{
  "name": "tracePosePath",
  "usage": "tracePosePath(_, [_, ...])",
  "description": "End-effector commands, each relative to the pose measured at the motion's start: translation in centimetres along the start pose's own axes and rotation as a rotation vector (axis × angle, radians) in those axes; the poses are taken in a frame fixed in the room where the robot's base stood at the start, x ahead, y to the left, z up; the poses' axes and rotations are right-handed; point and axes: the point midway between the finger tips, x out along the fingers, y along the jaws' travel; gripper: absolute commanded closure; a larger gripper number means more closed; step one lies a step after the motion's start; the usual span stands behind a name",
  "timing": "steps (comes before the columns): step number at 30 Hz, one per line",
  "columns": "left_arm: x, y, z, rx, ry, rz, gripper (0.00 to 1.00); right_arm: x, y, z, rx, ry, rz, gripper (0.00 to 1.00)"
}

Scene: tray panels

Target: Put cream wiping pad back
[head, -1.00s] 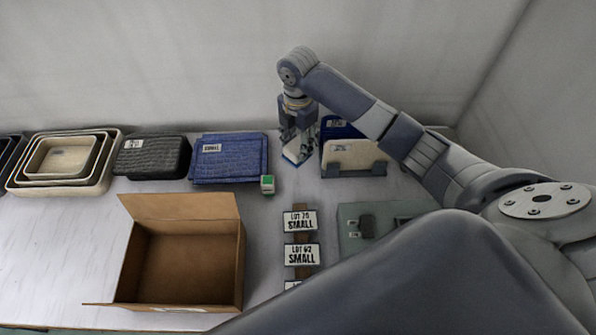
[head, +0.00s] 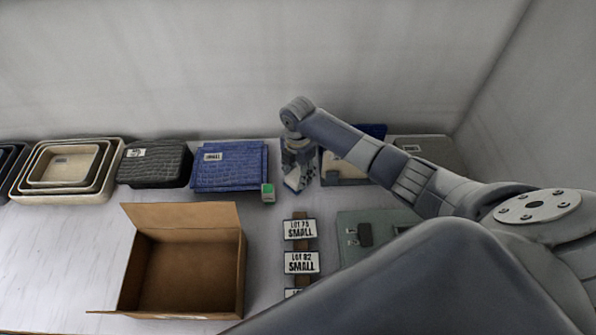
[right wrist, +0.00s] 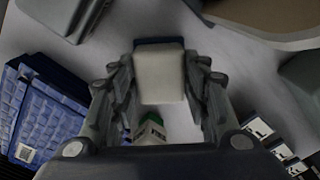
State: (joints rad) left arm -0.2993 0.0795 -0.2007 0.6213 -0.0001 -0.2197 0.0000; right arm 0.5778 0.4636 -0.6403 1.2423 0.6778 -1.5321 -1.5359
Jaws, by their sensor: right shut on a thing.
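The cream wiping pad (right wrist: 160,78) is a pale block with a dark blue edge, held between the two fingers of my right gripper (right wrist: 158,92) in the right wrist view. In the head view the right gripper (head: 297,180) points down beside the small green-and-white box (head: 268,193), with the pad (head: 291,185) partly showing at its fingertips. I cannot tell whether the pad touches the table. The box also shows below the pad in the right wrist view (right wrist: 151,130). My left gripper is not in view.
A grey holder with cream and blue panels (head: 345,170) stands right of the gripper, partly hidden by my arm. Blue textured panels (head: 229,175), a black case (head: 153,168) and nested cream trays (head: 22,186) line the back. An open cardboard box (head: 190,270) and lot signs (head: 301,262) are in front.

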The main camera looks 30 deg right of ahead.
Motion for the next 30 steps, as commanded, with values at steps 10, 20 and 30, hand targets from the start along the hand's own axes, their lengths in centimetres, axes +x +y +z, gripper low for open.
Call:
tracePosePath(10, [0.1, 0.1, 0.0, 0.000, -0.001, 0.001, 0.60, 0.3, 0.0, 0.0, 0.000, 0.000, 0.000, 0.37])
tracePosePath(20, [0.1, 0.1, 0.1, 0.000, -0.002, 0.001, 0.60, -0.8, 0.1, 0.1, 0.000, -0.001, 0.001, 0.37])
tracePosePath(30, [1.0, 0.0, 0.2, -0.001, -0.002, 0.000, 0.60, -7.6, 0.2, 0.1, -0.001, -0.002, 0.005, 0.37])
